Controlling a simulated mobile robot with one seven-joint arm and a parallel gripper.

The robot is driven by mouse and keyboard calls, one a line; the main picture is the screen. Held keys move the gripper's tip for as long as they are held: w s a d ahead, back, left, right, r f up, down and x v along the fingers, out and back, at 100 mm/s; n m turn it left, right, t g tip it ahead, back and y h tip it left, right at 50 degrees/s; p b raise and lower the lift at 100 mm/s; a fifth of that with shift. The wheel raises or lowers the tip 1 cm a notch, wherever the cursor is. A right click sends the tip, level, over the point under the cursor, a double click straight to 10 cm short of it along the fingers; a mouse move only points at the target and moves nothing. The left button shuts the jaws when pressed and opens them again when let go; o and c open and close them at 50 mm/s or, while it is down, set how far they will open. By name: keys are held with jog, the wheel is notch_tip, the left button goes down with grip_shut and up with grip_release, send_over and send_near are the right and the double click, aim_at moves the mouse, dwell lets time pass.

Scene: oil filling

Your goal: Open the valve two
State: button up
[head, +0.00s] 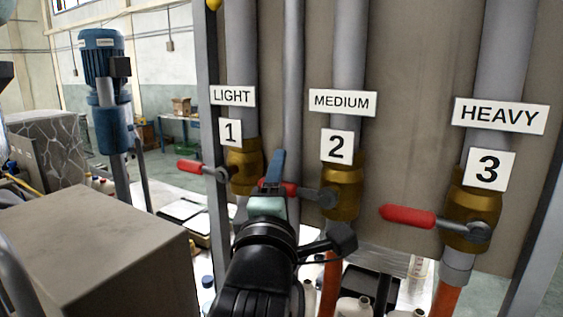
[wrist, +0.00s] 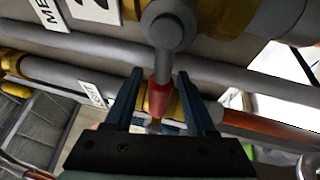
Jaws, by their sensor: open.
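Valve two (head: 343,190) is a brass valve on the middle grey pipe, under the plates "MEDIUM" and "2". Its lever points left, about level, and its red grip (head: 291,188) is partly hidden behind my gripper (head: 275,165). In the wrist view the red grip (wrist: 159,97) lies between the two blue fingers of my gripper (wrist: 160,73). The fingers are apart, one on each side of the grip, and a gap shows beside it. The grey lever pivot (wrist: 164,27) is just beyond the fingertips.
Valve one (head: 244,168), marked "LIGHT", is close on the left with its red lever (head: 190,167) pointing left. Valve three (head: 472,210), marked "HEAVY", is on the right, its red lever (head: 407,215) also pointing left. A large box (head: 95,240) stands at lower left. Bottles (head: 352,306) stand below.

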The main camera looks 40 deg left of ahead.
jog(key=shift+w+a+r, duration=0.15)
jog(key=shift+w+a, duration=0.1)
jog(key=shift+w, duration=0.05)
jog(key=shift+d, duration=0.1)
grip_shut()
dwell(1.3)
